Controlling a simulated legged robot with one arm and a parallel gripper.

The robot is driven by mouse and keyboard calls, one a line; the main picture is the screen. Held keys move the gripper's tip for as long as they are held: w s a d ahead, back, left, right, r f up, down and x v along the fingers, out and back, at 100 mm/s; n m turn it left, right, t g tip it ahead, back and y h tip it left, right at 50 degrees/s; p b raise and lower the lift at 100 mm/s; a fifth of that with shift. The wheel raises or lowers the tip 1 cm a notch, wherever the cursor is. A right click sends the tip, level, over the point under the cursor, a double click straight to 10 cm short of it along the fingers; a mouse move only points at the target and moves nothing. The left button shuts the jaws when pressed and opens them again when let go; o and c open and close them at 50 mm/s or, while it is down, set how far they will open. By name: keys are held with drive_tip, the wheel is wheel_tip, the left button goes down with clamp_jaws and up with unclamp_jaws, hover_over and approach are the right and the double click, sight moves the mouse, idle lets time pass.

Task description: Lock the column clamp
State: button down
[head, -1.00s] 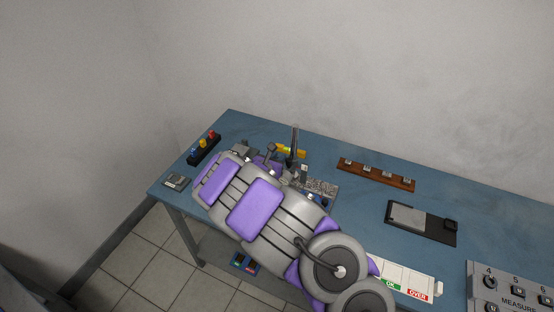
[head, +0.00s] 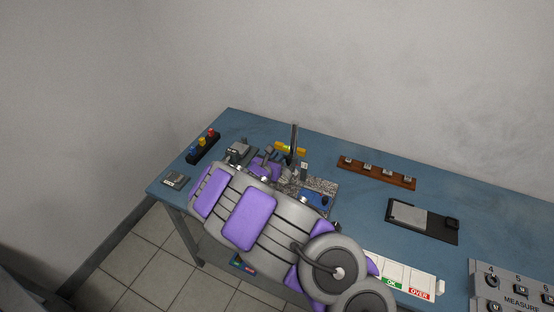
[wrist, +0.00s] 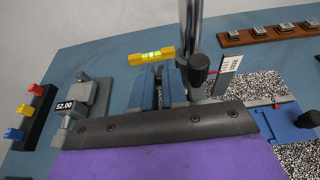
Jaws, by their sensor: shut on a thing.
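A shiny upright column (wrist: 190,35) rises from the stand; it also shows in the head view (head: 294,138). A black knob (wrist: 198,70) sits at the front of the column. A yellow spirit level (wrist: 151,56) lies behind, left of the column. My gripper (wrist: 158,88) is low in front of the stand, just left of the column and knob in the wrist view. Its fingers are closed about a narrow dark part, whose lower end my black wrist plate hides. I cannot tell for sure whether this part is the clamp's lever. In the head view my arm covers much of the stand.
A grey gauge reading 52.00 (wrist: 65,106) stands left, beside a black rack with red, yellow and blue knobs (head: 204,146). A speckled plate (wrist: 255,88) and blue block (wrist: 285,124) are right. A wooden rack (head: 376,173) is behind. The bench's back right is partly free.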

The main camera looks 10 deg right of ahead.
drive_tip(key=shift+a+f+t, duration=0.15)
drive_tip(key=shift+t, duration=0.15)
drive_tip(key=c, duration=1.4)
unclamp_jaws()
drive_tip(key=shift+a, duration=0.1)
drive_tip(key=shift+c, duration=0.2)
drive_tip(key=shift+s, duration=0.1)
drive_tip(key=p+v, duration=0.2)
drive_tip(key=v, duration=1.5)
drive_tip(key=shift+a, duration=0.35)
drive_tip(key=shift+f, duration=0.15)
